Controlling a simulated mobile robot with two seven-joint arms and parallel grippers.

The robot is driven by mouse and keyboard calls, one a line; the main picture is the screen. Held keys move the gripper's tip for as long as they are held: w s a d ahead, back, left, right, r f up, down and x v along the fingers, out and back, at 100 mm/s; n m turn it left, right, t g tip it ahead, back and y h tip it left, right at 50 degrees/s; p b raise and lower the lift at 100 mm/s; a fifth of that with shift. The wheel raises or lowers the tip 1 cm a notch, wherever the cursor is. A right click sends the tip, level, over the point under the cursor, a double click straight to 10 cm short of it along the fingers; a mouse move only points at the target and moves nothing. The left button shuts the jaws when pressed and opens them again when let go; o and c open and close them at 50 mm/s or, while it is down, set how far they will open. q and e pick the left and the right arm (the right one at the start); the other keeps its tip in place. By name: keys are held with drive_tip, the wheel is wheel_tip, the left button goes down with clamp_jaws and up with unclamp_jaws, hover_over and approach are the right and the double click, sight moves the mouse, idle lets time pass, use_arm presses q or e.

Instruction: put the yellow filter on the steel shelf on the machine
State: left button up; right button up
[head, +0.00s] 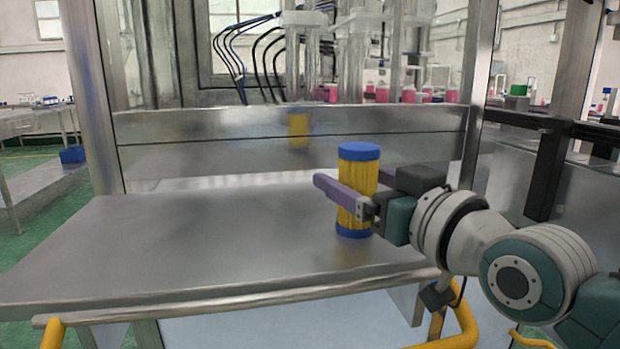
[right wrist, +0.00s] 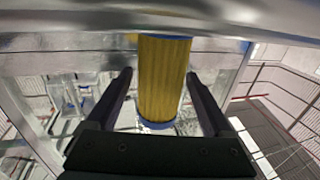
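The yellow filter (head: 357,178), a ribbed cylinder with blue end caps, stands upright on the steel shelf (head: 200,240), right of its middle. It also shows in the right wrist view (right wrist: 164,80), between the two fingers. My right gripper (head: 345,190) reaches in from the right at about mid-height of the filter, one purple finger passing in front of it. The other finger is mostly hidden behind the filter in the head view. In the right wrist view the fingers are spread to either side, with a small gap at the left one. My left gripper is not in view.
A steel back panel (head: 220,145) rises behind the shelf and mirrors the filter. Metal posts (head: 90,90) stand at both sides. Tubes and black cables hang behind. Pink-bodied items (head: 408,95) stand farther back. The left half of the shelf is clear.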

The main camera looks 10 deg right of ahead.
drive_tip(key=shift+r, duration=0.1)
drive_tip(key=shift+s, duration=0.2)
drive_tip(key=p+v, duration=0.2)
drive_tip(key=v, duration=0.9)
drive_tip(key=shift+s+d, duration=0.15)
drive_tip(key=shift+s, duration=0.15)
